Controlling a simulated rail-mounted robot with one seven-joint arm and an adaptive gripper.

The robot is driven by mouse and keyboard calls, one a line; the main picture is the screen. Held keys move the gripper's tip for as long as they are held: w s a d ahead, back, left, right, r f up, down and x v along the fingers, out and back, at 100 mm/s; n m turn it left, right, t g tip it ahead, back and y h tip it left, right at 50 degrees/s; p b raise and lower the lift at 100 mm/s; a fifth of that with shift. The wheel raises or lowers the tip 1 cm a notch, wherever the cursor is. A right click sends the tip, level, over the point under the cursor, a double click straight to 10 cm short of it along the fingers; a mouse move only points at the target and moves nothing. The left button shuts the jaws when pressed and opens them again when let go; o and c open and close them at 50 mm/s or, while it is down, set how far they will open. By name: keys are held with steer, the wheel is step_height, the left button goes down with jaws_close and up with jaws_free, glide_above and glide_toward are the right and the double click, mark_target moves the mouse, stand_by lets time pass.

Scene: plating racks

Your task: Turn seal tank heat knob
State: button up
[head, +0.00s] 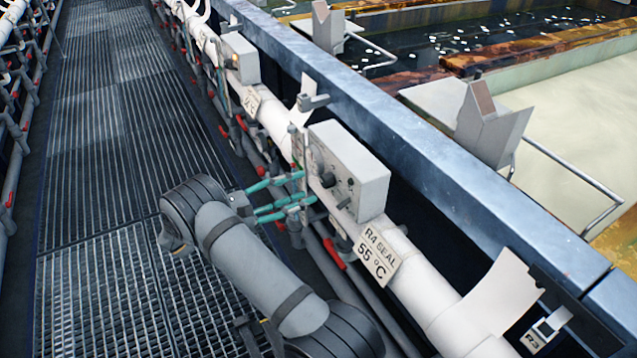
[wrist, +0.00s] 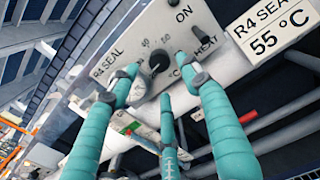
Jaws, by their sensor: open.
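The seal tank's grey control box (head: 352,168) is mounted on the white pipe beside the walkway. Its panel (wrist: 140,28) reads R4 SEAL, with ON and HEAT lettering at the right in the wrist view. The dark round heat knob (wrist: 158,61) sits on a dial with numbers and °C; it also shows on the box face in the head view (head: 327,180). Nothing is held.
A white tag (head: 377,250) reading R4 SEAL 55 °C hangs right of the box. Pipes with red-handled valves (head: 334,254) run below. A blue-grey tank rim (head: 420,150) lies behind the box. The grated walkway (head: 110,170) at left is clear.

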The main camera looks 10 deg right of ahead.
mark_target(323, 184)
steer(key=x, duration=0.5)
steer(key=shift+w+d+p, duration=0.1)
steer(key=shift+d+p, duration=0.2)
steer(key=shift+d, duration=0.05)
steer(key=shift+c, duration=1.4)
steer(key=c, duration=0.8)
steer(key=shift+c, duration=0.2)
